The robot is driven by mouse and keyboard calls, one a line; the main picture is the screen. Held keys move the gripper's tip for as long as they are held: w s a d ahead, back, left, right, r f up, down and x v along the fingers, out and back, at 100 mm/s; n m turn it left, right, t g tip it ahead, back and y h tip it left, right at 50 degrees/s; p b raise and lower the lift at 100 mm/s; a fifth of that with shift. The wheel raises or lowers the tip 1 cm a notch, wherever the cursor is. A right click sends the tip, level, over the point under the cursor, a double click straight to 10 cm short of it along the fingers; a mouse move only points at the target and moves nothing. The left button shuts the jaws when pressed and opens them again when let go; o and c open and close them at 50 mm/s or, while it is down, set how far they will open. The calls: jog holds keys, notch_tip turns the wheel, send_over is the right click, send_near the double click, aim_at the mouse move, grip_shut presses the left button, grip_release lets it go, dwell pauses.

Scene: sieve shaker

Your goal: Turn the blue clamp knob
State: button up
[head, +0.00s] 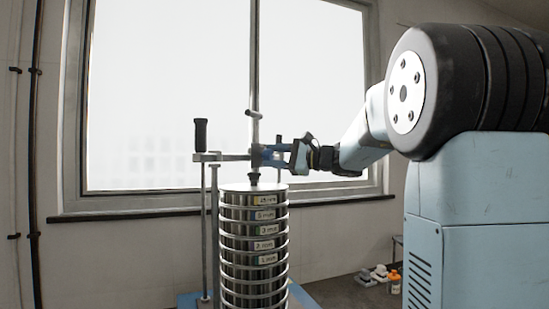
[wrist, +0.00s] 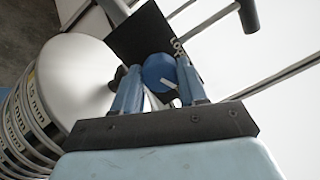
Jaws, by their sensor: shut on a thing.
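The blue clamp knob (wrist: 158,72) is a round blue piece with a white mark, in the upper middle of the wrist view. My gripper (wrist: 160,80) has its two blue fingers on either side of the knob and is shut on it. In the head view my gripper (head: 272,155) reaches in from the right to the clamp bar (head: 236,157) above the sieve stack. The fingers hide most of the knob there. The sieve stack (head: 254,240) stands upright below, with labelled steel rings and a round lid (wrist: 72,88) that shows in the wrist view.
A black handle (head: 201,134) rises at the clamp bar's left end. Thin upright rods (head: 204,235) flank the stack. A window (head: 225,90) fills the background. An orange bottle (head: 395,281) and small items are at the lower right.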

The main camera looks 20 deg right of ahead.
jog(key=shift+f+m, duration=0.15)
jog(key=shift+m, duration=0.95)
jog(key=shift+f+m, duration=0.15)
jog(key=shift+m, duration=0.95)
jog(key=o, duration=0.9)
jog(key=shift+w, duration=0.1)
jog(key=shift+o, duration=0.8)
jog(key=shift+r, duration=0.1)
jog(key=v, duration=1.3)
jog(key=shift+s+d, duration=0.25)
jog(key=shift+s, duration=0.15)
